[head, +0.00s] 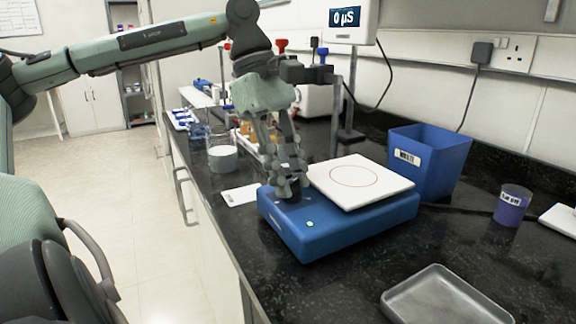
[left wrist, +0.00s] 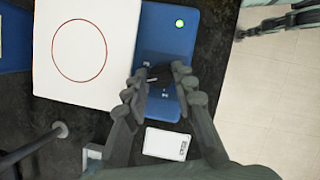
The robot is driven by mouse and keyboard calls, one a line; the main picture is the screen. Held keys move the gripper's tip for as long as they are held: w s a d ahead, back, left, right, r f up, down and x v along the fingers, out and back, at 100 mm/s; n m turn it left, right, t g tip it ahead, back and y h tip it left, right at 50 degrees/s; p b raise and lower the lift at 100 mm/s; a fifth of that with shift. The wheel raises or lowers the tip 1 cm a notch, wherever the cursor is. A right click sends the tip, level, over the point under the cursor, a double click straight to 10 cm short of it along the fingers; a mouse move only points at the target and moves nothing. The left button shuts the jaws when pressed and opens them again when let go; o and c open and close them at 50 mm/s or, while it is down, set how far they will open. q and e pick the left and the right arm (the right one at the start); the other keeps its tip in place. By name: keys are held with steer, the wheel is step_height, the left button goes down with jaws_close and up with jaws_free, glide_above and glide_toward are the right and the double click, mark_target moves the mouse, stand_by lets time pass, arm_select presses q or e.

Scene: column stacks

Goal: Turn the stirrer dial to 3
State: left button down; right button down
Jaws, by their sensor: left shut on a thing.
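The stirrer (head: 340,231) is a blue box with a white square top plate (head: 361,181) that bears a thin red circle. It stands on the black bench, and a small green light (head: 310,224) glows on its front. My left gripper (head: 291,190) reaches down from above and is shut on the dark dial (left wrist: 158,75) at the front of the stirrer. The fingers cover most of the dial in the head view, and its setting cannot be read. In the left wrist view my left gripper (left wrist: 158,80) has a fingertip on each side of the dial.
A blue waste bin (head: 430,160) stands behind the stirrer. A purple-filled beaker (head: 512,205) and a grey metal tray (head: 445,298) are to the right. A glass beaker (head: 222,156) and a white card (head: 240,195) lie to the left. A display (head: 350,20) reads 0 µS.

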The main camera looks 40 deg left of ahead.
arm_select(q)
steer(key=m+g, duration=0.1)
steer(key=m, duration=0.1)
steer(key=m+g, duration=0.1)
steer(key=m, duration=0.2)
steer(key=shift+w+m+y, duration=0.2)
steer(key=shift+m+y, duration=0.1)
steer(key=shift+w+m+g+y, duration=0.15)
steer(key=shift+m+g, duration=0.25)
steer(key=shift+m, duration=0.75)
steer(key=shift+s+m+g+y, duration=0.1)
steer(key=shift+m+g+y, duration=0.25)
steer(key=shift+m, duration=0.8)
steer(key=c, duration=1.5)
jaws_free()
steer(key=shift+d, duration=0.1)
steer(key=v, duration=1.2)
steer(key=shift+w, duration=0.1)
